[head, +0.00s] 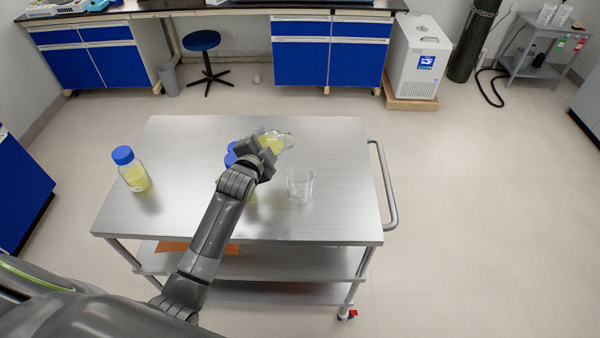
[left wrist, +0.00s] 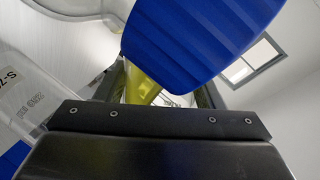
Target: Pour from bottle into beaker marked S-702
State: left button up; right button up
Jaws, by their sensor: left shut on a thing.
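A clear beaker (head: 299,184) stands upright on the cart, in front and to the right of the gripper, and looks empty. No mark on it can be read in the head view. In the left wrist view, a large blue cap (left wrist: 200,40) and yellow liquid (left wrist: 140,85) are close to the lens. Clear glass with a label starting "S-7" (left wrist: 22,92) shows at left. My right gripper is not in view.
A blue-capped bottle (head: 132,170) with yellow liquid stands at the cart's left. The steel cart top (head: 340,215) is clear at the front right. A handle rail (head: 388,185) runs along its right side.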

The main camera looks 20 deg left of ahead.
pick_arm(q)
jog(key=shift+a+m+y+b, duration=0.15)
jog(key=shift+m+y+b, duration=0.15)
jog(key=shift+m+b, duration=0.6)
dwell(0.6)
jog(key=shift+a+r+m+t+y+b, duration=0.15)
jog(key=shift+r+m+t+y+b, duration=0.2)
jog(key=shift+r+b, duration=0.5)
dwell(1.0)
jog(key=shift+d+f+m+t+b, duration=0.1)
jog(key=shift+d+f+m+b, duration=0.1)
jog(key=shift+f+b, duration=0.4)
jog(key=shift+d+f+m+t+b, duration=0.15)
jog(key=shift+f+m+b, duration=0.1)
jog(key=shift+f+b, duration=0.3)
jog(key=shift+d+f+m+t+b, duration=0.1)
jog(key=shift+d+f+m+b, duration=0.1)
jog(key=shift+f+b, duration=0.35)
jog(key=shift+s+a+r, duration=0.1)
jog(key=shift+r+m+t+y+p, duration=0.35)
jog(key=shift+r+m+t+p, duration=0.15)
jog(key=shift+r+m+p, duration=0.4)
dwell(2.0)
